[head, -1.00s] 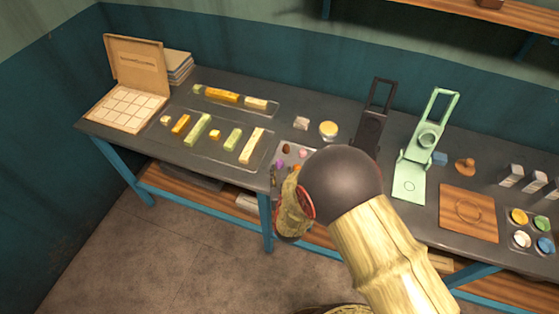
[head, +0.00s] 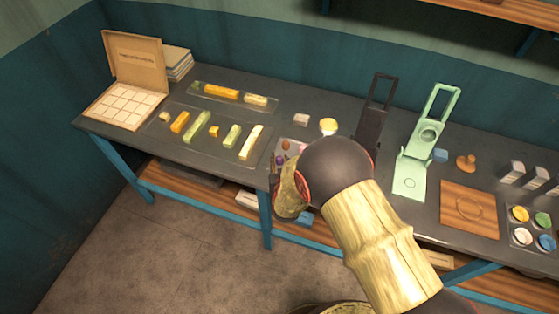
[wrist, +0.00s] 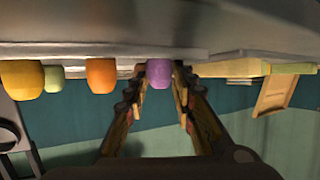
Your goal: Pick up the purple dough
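The purple dough (wrist: 159,74) is a small rounded lump. In the wrist view, which appears upside down, it shows between the two fingertips of my gripper (wrist: 159,92), with a narrow gap on each side. My gripper is open, one finger on either side of the lump; whether the tips reach fully around it I cannot tell. In the head view the purple dough (head: 280,160) is a small spot beside my arm on the table, and my gripper is mostly hidden by my own wrist.
Orange dough (wrist: 101,75), green dough (wrist: 54,78) and yellow dough (wrist: 22,80) stand beside the purple one in the wrist view. In the head view, a tray of coloured bars (head: 173,147) lies left, and a black press (head: 369,130) and a green press (head: 409,178) stand right.

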